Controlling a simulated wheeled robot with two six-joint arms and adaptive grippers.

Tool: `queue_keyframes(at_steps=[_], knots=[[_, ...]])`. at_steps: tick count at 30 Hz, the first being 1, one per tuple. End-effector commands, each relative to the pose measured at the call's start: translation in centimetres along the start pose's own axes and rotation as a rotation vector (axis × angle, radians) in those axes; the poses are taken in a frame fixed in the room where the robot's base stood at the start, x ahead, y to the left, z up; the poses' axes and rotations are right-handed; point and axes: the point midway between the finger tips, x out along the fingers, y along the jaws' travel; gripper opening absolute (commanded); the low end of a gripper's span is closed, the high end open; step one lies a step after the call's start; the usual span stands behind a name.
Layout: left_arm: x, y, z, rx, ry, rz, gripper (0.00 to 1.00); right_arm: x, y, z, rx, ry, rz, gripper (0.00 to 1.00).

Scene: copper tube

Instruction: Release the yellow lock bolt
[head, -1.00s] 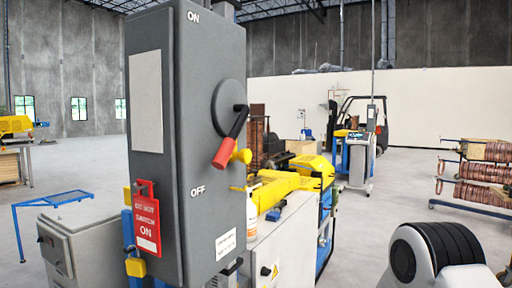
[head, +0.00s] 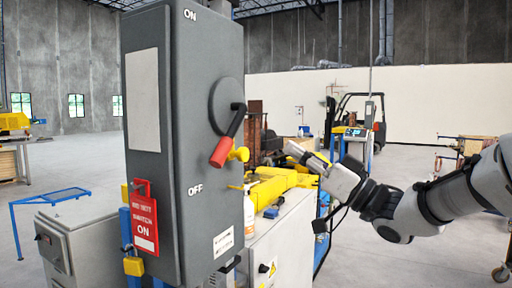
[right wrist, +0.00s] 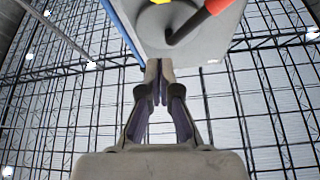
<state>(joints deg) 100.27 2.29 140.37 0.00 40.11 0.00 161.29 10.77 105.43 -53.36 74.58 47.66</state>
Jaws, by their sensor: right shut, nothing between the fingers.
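The yellow lock bolt (head: 240,154) is a round knob beside the red-gripped switch lever (head: 226,142) on the grey switch box (head: 214,60). The lever hangs down and left from its round hub. My right gripper (head: 294,152) is right of the bolt in the head view, its fingers pointing left, apart from it. In the right wrist view my right gripper (right wrist: 157,72) has its fingers together and empty. The box and the red lever grip (right wrist: 222,5) show above them; a yellow part (right wrist: 158,2) is cut by the top edge. My left gripper is out of view.
A red tag (head: 145,222) hangs on the box's left, with a yellow padlock (head: 133,266) below. Open floor lies to the right.

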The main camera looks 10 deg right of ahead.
Motion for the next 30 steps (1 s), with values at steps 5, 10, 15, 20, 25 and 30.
queue_keyframes(at_steps=[5,10,15,20,25,30], knots=[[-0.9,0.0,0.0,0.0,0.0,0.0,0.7,1.4,-0.1,-0.2,-0.003,-0.003,-0.001,0.0],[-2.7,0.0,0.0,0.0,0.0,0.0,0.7,4.8,-0.1,-0.4,-0.002,-0.005,-0.001,0.0],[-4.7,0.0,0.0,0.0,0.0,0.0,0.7,8.6,-0.1,-0.4,-0.001,-0.004,-0.002,0.0],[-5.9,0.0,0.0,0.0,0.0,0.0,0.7,9.8,0.0,1.3,0.007,-0.005,0.003,0.0],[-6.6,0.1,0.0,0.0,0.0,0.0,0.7,8.9,0.0,3.3,0.003,-0.002,0.001,0.0],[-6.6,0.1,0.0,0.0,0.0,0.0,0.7,8.7,0.0,3.9,0.0,-0.001,0.001,0.0]])
